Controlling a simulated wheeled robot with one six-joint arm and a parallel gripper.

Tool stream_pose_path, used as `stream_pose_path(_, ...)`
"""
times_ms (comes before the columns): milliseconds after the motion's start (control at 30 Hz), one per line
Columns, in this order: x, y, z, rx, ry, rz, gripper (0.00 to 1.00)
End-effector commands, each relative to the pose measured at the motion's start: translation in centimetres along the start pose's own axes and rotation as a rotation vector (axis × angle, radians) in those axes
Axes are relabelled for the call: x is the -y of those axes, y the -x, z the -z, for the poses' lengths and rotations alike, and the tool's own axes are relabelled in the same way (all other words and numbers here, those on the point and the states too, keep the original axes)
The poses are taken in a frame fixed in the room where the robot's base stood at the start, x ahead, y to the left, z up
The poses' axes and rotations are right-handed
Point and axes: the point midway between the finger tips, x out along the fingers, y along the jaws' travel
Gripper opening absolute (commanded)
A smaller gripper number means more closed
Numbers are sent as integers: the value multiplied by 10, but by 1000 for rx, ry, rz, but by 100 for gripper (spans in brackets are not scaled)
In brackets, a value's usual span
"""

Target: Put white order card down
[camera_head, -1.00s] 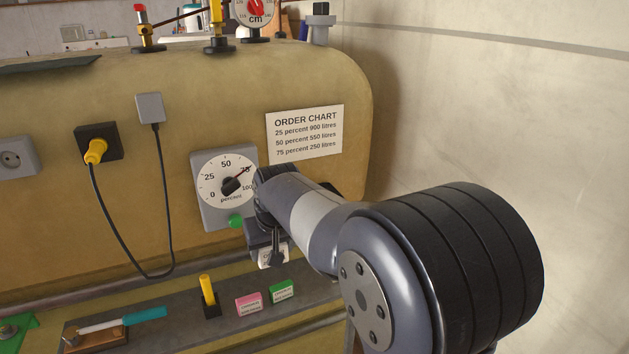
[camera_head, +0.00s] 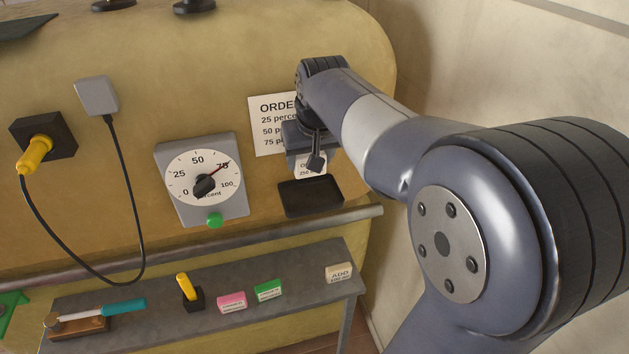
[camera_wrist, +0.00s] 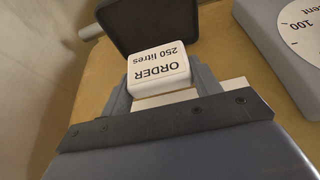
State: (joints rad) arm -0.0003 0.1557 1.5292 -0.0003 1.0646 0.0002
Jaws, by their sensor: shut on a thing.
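The white order card (camera_wrist: 158,66) reads "ORDER 250 litres" in the wrist view, where it appears upside down. My gripper (camera_head: 312,160) is shut on it, with a finger on each side. In the head view only part of the card (camera_head: 311,168) shows below the gripper. The card is held above a black tray (camera_head: 311,198) on the tank's front. The tray also shows just beyond the card in the wrist view (camera_wrist: 140,22). The card looks apart from the tray.
A percent gauge (camera_head: 201,180) with a green button is left of the tray. A pipe (camera_head: 250,238) runs below it. The shelf (camera_head: 130,296) holds a pink block (camera_head: 231,302), a green block (camera_head: 268,290) and a cream "ADD" block (camera_head: 339,272). The order chart (camera_head: 268,122) is partly hidden behind my arm.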

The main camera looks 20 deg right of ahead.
Motion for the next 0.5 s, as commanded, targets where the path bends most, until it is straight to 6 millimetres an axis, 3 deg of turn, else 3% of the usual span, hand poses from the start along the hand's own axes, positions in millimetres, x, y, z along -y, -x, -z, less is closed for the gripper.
stream_pose_path(100, 0, -18, -8, 2, 0, 0, 38)
stream_pose_path(500, 0, -59, -24, 0, 0, 0, 38)
